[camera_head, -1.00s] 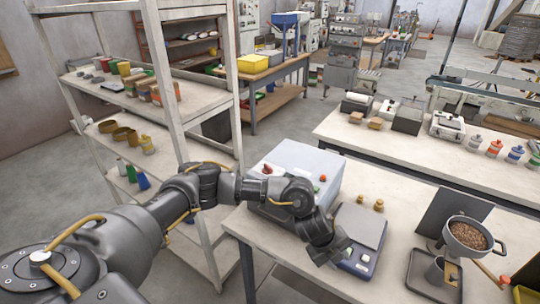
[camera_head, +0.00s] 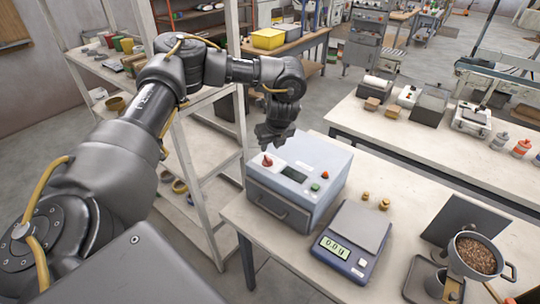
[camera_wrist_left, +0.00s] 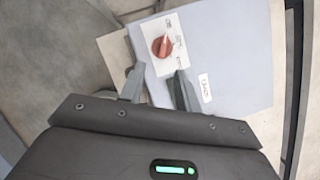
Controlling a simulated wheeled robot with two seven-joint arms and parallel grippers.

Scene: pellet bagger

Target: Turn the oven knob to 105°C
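The oven (camera_head: 298,178) is a light grey-blue box on the near table, with a dark display, a red button and a green button on top. Its red knob (camera_head: 267,161) sits at the top left and also shows in the left wrist view (camera_wrist_left: 162,46) on a white dial plate with markings too blurred to read. My left gripper (camera_head: 273,138) is just above the knob, pointing down. In the left wrist view its two fingers (camera_wrist_left: 159,70) are apart and empty, with the knob just beyond the tips, not between them. My right gripper is not in view.
A scale (camera_head: 350,240) with a lit display stands right of the oven, with small brass weights (camera_head: 383,204) behind it. A pan of brown pellets (camera_head: 476,255) is at the far right. A shelf rack (camera_head: 205,165) stands close on the left.

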